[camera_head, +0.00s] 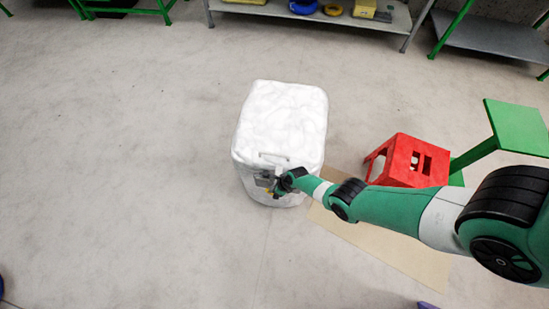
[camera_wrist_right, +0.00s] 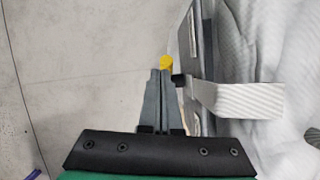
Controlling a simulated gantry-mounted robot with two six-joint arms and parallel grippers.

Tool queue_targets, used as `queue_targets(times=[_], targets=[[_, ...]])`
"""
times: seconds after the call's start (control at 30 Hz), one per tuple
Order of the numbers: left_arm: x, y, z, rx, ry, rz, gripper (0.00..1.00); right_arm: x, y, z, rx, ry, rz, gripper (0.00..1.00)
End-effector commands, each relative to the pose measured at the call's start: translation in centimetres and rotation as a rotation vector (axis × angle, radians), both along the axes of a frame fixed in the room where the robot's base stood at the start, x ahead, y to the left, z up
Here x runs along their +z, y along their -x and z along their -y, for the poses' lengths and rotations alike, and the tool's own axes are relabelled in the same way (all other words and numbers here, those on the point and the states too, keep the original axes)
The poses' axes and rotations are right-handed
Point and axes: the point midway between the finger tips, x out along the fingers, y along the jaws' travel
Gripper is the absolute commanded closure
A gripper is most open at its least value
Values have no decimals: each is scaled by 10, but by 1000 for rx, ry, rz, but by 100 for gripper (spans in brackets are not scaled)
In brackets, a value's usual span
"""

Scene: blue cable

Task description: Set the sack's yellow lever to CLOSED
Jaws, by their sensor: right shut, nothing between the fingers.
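The white sack (camera_head: 283,115) stands on the floor in the middle of the head view. It fills the right side of the right wrist view (camera_wrist_right: 295,70). A grey panel (camera_head: 264,181) is on its front face. The yellow lever (camera_wrist_right: 166,62) shows just beyond my fingertips in the right wrist view; its setting and any label are not readable. My right gripper (camera_wrist_right: 160,74) is shut and empty, its fingertips right at the lever. I cannot tell whether they touch it. In the head view my right gripper (camera_head: 272,186) is at the sack's front. My left gripper is not in view.
A red stool (camera_head: 408,160) stands right of the sack, beside a green-topped stand (camera_head: 518,127). A tan mat (camera_head: 385,248) lies under my right arm. Shelves (camera_head: 310,12) line the back. A white bracket (camera_wrist_right: 235,98) juts from the sack near my fingers. The left floor is clear.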

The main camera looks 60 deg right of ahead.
Motion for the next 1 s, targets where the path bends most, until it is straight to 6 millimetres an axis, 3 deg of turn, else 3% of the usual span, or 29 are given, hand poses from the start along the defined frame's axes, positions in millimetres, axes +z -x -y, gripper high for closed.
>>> queue_targets(times=[0.03, 0.1, 0.4, 1.0], targets=[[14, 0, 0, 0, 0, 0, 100, 21, -12, -2, 6, 3, 7, 100], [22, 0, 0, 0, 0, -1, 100, 35, -22, -6, 7, 4, 7, 100], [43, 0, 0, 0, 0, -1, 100, 75, -52, -16, 3, 2, 6, 100], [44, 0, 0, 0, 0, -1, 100, 79, -56, -18, 2, 2, 5, 100]])
